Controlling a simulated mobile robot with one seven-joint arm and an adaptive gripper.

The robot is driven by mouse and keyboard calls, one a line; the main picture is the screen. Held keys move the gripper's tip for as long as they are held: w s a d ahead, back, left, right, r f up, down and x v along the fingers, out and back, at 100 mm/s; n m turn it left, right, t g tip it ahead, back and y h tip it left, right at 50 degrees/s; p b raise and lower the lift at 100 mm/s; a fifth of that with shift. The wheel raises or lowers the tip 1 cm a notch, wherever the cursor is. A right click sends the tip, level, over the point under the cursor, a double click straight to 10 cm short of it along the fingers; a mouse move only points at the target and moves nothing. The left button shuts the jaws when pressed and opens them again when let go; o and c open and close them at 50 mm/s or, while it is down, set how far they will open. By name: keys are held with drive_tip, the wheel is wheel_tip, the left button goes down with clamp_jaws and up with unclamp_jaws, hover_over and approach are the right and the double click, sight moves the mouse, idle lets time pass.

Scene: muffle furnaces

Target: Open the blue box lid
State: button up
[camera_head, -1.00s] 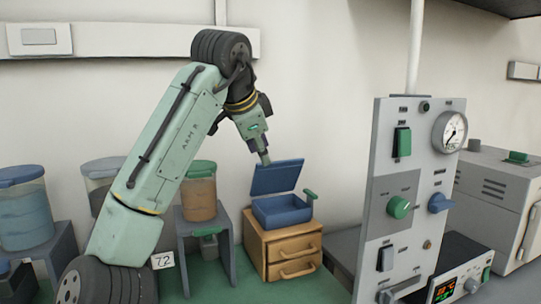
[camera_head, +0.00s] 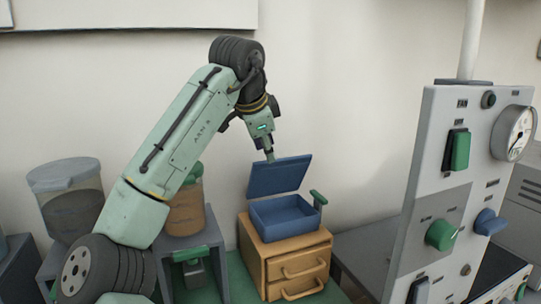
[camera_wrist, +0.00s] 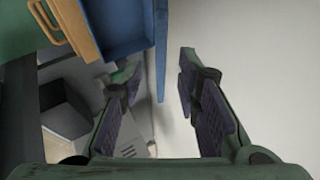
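The blue box (camera_head: 288,232) sits on top of a small wooden drawer unit. Its lid (camera_head: 279,177) stands raised and tilted up at the back, so the inside shows. My gripper (camera_head: 268,156) points down at the lid's upper edge; in the head view I cannot tell whether it touches. In the wrist view, the two dark-padded fingers (camera_wrist: 159,72) are spread apart. The lid's thin blue edge (camera_wrist: 161,50) shows in the gap between them, and the box interior (camera_wrist: 122,25) shows at upper left. Nothing is clamped.
The wooden drawer unit (camera_head: 252,246) has two handles and stands on a green surface. A panel with knobs and a gauge (camera_head: 445,190) rises at right. Lidded containers (camera_head: 68,200) stand at left. The wall behind the box is clear.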

drive_tip(key=x, duration=0.5)
drive_tip(key=shift+p, duration=0.4)
clamp_jaws()
drive_tip(key=shift+w, duration=0.1)
idle(0.3)
